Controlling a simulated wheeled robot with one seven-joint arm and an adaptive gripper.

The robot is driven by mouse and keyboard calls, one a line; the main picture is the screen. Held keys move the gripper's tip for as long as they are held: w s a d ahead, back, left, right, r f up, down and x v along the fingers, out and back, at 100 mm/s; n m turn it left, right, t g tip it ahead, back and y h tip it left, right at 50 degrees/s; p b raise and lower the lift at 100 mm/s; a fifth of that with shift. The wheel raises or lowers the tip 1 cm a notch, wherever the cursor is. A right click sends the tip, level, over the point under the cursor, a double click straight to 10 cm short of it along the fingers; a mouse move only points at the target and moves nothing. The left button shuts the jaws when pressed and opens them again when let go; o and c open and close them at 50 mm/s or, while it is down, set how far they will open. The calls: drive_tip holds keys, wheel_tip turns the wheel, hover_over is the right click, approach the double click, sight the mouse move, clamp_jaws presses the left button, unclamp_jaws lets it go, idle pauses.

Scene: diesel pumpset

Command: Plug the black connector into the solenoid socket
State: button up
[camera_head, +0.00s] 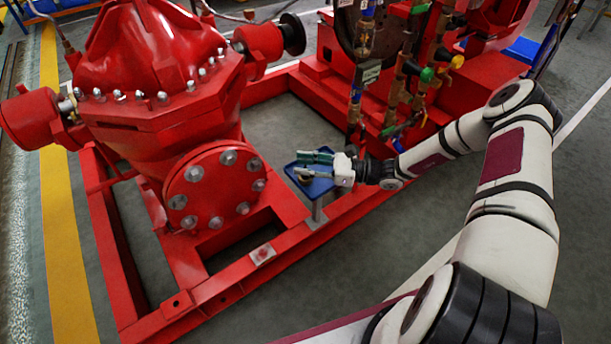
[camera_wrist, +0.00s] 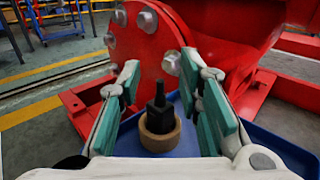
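The black connector (camera_wrist: 160,106) stands upright in a tan ring-shaped holder (camera_wrist: 158,142) on a blue tray (camera_wrist: 205,146), seen in the wrist view. My gripper (camera_wrist: 160,78) is open, with one green-padded finger on each side of the connector and gaps on both sides. In the head view my gripper (camera_head: 312,166) is over the blue tray (camera_head: 312,187); the connector is too small or hidden to make out there. I cannot pick out the solenoid socket for certain among the brass valves and pipes (camera_head: 402,85) behind my gripper.
The tray sits on a grey post (camera_head: 317,213) at the red base frame (camera_head: 330,225). A large red pump housing (camera_head: 165,110) with a bolted round flange (camera_head: 215,187) stands left of my gripper. The pipework rises close behind it. Grey floor (camera_head: 285,290) is clear in front.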

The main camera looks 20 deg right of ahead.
clamp_jaws()
drive_tip(key=shift+r, duration=0.15)
